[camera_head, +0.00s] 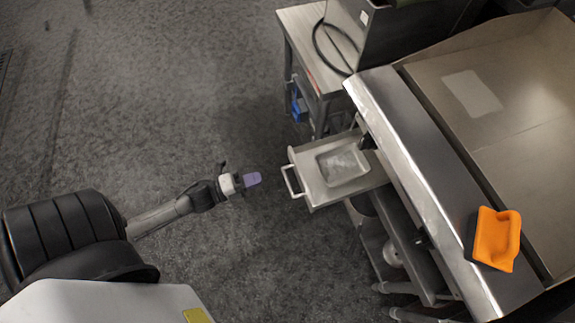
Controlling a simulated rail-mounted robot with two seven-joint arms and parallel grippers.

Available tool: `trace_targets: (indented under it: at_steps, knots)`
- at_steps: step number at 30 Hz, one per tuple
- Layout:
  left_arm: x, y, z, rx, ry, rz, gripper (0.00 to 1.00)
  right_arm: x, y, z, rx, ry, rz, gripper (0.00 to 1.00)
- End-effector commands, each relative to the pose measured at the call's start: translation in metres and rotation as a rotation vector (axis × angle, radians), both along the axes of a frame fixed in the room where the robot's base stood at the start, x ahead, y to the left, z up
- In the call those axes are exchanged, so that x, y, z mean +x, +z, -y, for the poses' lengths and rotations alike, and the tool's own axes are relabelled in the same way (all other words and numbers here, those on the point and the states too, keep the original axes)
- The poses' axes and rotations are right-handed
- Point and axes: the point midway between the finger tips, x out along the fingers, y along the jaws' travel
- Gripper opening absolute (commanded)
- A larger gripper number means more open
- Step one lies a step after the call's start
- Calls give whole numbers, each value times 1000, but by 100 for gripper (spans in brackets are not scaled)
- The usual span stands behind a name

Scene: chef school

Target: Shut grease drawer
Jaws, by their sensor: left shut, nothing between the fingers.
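The grease drawer (319,192) is pulled out from under the griddle, on its left side, in the head view. A pale rectangular pan (343,166) sits in it. Its white bar handle (291,181) faces left, toward my arm. My left gripper (252,179) is shut and empty, with its purple fingertips a short gap to the left of the handle, not touching it. My right gripper is not in view.
The griddle (530,90) has a metal front ledge (415,190) above the drawer. An orange tool (496,238) lies on its lower right part. A metal side table (305,40) stands behind the drawer. The grey floor (180,100) around my left arm is clear.

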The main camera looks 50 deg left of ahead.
Motion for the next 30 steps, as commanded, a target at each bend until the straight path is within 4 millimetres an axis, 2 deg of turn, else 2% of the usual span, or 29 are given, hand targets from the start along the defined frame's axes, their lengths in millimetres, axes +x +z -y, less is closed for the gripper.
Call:
trace_targets:
  at_steps: [1,6,15,21,30]
  knots:
    - [11,-2,4,0,-2,4,0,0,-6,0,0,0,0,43]
    - [41,-2,16,1,-1,3,0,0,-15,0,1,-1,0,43]
    - [81,-2,32,-1,0,1,0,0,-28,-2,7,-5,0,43]
    - [93,-1,37,-1,1,-2,0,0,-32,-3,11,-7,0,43]
    - [97,0,39,-1,1,-3,0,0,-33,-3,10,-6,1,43]
